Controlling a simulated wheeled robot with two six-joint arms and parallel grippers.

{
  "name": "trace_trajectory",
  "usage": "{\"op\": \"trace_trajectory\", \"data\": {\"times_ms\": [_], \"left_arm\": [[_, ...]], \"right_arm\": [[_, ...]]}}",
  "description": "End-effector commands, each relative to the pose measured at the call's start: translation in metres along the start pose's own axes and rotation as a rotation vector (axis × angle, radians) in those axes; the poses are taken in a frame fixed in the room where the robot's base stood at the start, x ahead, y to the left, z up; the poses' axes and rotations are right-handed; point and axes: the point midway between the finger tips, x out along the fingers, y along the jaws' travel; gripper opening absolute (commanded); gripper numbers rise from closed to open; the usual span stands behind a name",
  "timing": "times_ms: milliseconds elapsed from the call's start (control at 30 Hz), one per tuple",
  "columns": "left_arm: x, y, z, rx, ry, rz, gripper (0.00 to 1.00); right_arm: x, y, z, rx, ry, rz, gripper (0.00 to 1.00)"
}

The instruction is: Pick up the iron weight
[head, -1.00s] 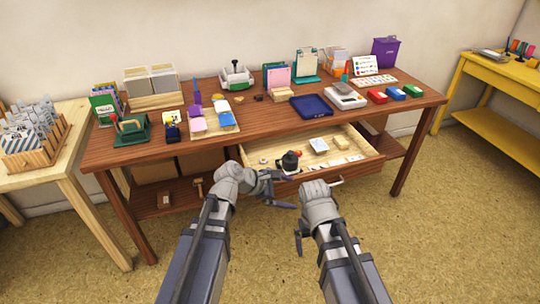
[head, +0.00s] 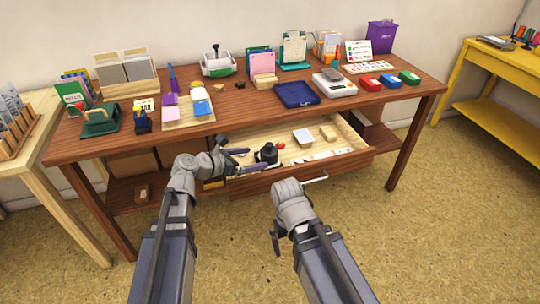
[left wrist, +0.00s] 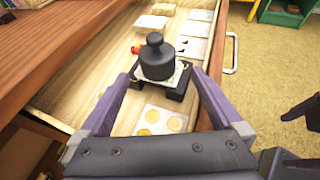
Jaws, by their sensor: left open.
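The iron weight (head: 267,155) is a black, round block with a knob on top, upright in the open drawer (head: 300,176). In the left wrist view the weight (left wrist: 157,60) rests on a dark base with a pale patterned top. My left gripper (head: 246,161) is open and empty, just left of the weight in the head view. In the left wrist view its purple-grey fingers (left wrist: 163,84) point toward the weight, spread wider than it. My right gripper (head: 275,238) hangs low in front of the drawer; its jaw gap is unclear.
The drawer also holds a white block (head: 302,137), a wooden block (head: 328,133), a small red thing (head: 281,146) and pale cards (head: 325,155). The drawer handle (head: 316,179) sticks out in front. The wooden tabletop (head: 230,118) overhangs behind, with stationery on it.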

Motion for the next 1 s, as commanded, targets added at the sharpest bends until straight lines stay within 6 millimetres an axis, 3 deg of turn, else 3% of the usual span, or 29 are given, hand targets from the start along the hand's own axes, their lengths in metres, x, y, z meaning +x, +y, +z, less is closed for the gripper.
{"op": "trace_trajectory", "data": {"times_ms": [167,433,667,1000], "left_arm": [[0.001,0.000,-0.001,-0.001,-0.001,0.000,1.00],[0.025,0.001,-0.001,0.001,-0.001,-0.001,1.00],[0.030,0.001,0.001,0.000,-0.001,-0.001,1.00],[0.075,0.005,0.006,0.001,0.000,-0.002,1.00]], "right_arm": [[0.001,0.000,0.000,0.000,0.000,0.000,1.00],[0.010,-0.001,-0.001,-0.001,0.000,0.001,1.00],[0.011,-0.001,-0.001,-0.001,0.000,0.002,1.00],[0.023,-0.002,-0.001,-0.001,0.000,0.004,1.00]]}}
